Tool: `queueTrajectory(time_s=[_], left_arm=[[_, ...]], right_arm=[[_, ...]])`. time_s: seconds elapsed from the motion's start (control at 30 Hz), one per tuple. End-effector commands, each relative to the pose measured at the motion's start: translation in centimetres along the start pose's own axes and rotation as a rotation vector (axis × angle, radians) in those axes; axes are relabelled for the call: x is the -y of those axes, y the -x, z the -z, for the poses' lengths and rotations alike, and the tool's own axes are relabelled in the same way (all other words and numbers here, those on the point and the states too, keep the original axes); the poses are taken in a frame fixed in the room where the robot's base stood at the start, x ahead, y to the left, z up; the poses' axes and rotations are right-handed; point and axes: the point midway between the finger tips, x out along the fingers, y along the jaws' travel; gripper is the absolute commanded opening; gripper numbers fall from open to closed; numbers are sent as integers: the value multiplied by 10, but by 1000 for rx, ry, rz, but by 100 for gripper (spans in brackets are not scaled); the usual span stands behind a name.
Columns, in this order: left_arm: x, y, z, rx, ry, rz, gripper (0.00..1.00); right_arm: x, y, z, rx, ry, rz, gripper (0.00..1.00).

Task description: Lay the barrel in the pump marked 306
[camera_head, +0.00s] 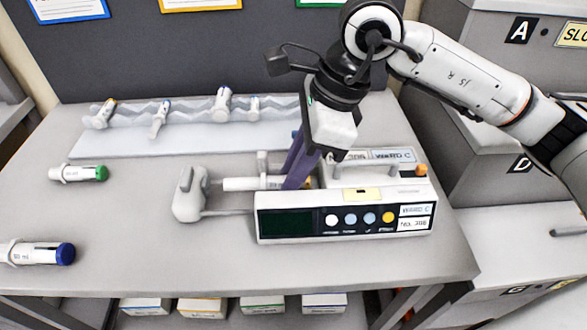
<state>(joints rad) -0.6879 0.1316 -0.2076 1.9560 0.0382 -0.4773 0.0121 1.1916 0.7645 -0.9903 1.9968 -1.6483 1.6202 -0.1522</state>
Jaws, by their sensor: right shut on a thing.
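The pump (345,222) has a dark screen, several coloured buttons and a front label that appears to read WARD C, No. 306. A grey pusher block (188,196) sticks out from its left side on a rod. My right gripper (296,182) reaches down from above with its purple fingers shut on a white barrel (243,184). The barrel lies about level over the pump's left top, its left end pointing to the pusher. Whether it touches the pump's cradle is hidden by the fingers. My left gripper is not in view.
A wavy clear rack (190,112) with several smaller barrels stands at the back left. A green-capped barrel (78,173) and a blue-capped barrel (38,253) lie on the left of the table (130,220). Grey cabinets stand at the right. Small boxes sit below the table.

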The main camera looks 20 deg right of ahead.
Motion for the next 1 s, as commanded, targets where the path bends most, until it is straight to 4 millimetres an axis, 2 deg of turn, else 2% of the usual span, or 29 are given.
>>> queueTrajectory(time_s=[1.0], left_arm=[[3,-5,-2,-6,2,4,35]], right_arm=[[-1,-2,1,-3,0,-3,0]])
